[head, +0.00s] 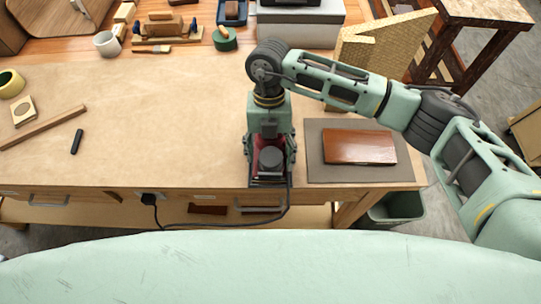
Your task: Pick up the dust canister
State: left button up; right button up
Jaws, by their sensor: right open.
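My right gripper (269,150) points down at the front edge of the workbench, right of the middle. It is open, with its fingers on either side of a dark red and black corded tool. A dark round cap (270,159) shows on this tool between the fingers; it may be the dust canister, but I cannot tell for sure. The gripper and wrist hide much of the tool, and I cannot tell whether the fingers touch it. My left gripper is not in view.
A reddish wood panel (358,147) lies on a grey mat (316,165) to the right. The tool's black cord (240,222) hangs off the front edge. The bench's left middle is mostly clear.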

jog(key=c, duration=1.4)
jog(key=shift+w, duration=0.1)
